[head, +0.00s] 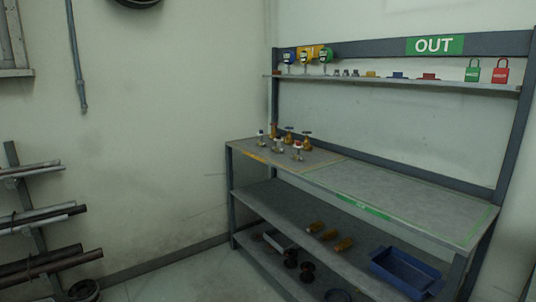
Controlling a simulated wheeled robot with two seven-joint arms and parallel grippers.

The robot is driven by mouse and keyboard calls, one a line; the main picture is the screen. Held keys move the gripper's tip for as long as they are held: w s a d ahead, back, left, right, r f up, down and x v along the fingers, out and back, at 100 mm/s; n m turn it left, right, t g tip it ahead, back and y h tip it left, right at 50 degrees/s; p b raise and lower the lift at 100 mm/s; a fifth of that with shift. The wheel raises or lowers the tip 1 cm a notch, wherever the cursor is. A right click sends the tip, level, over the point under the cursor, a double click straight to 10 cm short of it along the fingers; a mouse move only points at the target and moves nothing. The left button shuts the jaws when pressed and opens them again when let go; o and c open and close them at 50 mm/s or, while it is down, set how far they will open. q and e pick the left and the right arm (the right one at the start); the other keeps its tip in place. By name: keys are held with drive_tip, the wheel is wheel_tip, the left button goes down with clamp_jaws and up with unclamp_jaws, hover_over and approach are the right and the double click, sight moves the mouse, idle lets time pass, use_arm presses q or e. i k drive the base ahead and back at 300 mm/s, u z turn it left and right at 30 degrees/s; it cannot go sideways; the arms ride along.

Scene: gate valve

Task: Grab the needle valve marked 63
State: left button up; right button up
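Several small valves stand in a cluster at the left end of the workbench top (400,197). Some are brass-coloured, such as the one at the back right (306,138). Others look silver with red or pale tops, such as the front one (297,151) and the left one (261,138). They are too small for me to read any number, so I cannot tell which is marked 63. Neither of my grippers is in the head view.
The bench's right half is bare, outlined in green. An upper shelf (450,84) holds gauges, small fittings, a green padlock (472,70) and a red padlock (500,71) below an OUT sign (435,45). A blue bin (405,272) sits low. Pipes (40,215) rack at left. Floor (180,280) before the bench is clear.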

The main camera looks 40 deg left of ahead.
sight(297, 156)
drive_tip(key=u, duration=1.15)
drive_tip(key=i, duration=1.1)
drive_tip(key=u, duration=0.95)
drive_tip(key=i, duration=2)
drive_tip(key=z, duration=0.35)
